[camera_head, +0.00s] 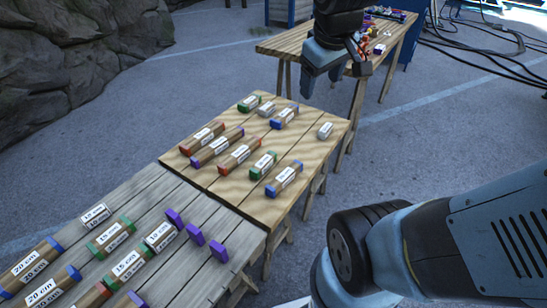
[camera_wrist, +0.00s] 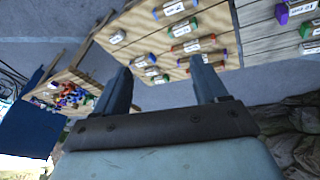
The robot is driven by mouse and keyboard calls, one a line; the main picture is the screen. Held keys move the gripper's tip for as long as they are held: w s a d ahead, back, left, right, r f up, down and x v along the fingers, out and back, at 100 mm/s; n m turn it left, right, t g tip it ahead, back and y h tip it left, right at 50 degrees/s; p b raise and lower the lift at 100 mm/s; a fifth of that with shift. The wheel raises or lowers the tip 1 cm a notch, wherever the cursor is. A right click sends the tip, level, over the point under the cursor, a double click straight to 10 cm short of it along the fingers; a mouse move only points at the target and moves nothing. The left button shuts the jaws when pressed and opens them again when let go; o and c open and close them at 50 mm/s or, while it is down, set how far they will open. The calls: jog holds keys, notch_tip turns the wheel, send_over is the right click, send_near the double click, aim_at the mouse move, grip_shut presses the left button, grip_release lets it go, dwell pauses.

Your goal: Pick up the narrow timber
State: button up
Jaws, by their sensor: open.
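Several labelled timber blocks with coloured ends lie on the light plywood table (camera_head: 313,160). Among them are a long purple-ended block (camera_head: 217,147), two red-ended blocks (camera_head: 202,137) (camera_head: 240,155) and a blue-ended block (camera_head: 284,180). The purple-ended one looks rather slim, but I cannot tell for sure which is the narrow timber; the labels are too small to read. My gripper (camera_head: 335,78) is open and empty, raised beyond the table's far end, apart from all blocks. In the wrist view its two fingers (camera_wrist: 161,78) stand wide apart, with the blocks above and between them.
A grey plank table (camera_head: 200,270) at lower left holds more labelled blocks, including 10, 15 and 20 cm ones, and purple pieces (camera_head: 195,234). A farther table (camera_head: 285,43) holds small colourful items. Rocks (camera_head: 70,50) stand at left; cables (camera_head: 490,40) lie at right.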

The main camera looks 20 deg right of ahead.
jog(key=w+d+f+n+g, duration=0.1)
jog(key=w+f+n, duration=0.45)
jog(key=w, duration=0.25)
jog(key=n+g+y, duration=0.1)
jog(key=n+g, duration=0.2)
jog(key=n, duration=1.3)
send_over(285, 174)
notch_tip(285, 174, down, 31)
jog(key=shift+m, duration=0.35)
notch_tip(285, 174, down, 13)
jog(key=shift+r, duration=0.1)
jog(key=shift+c, duration=0.3)
jog(key=c, duration=1.1)
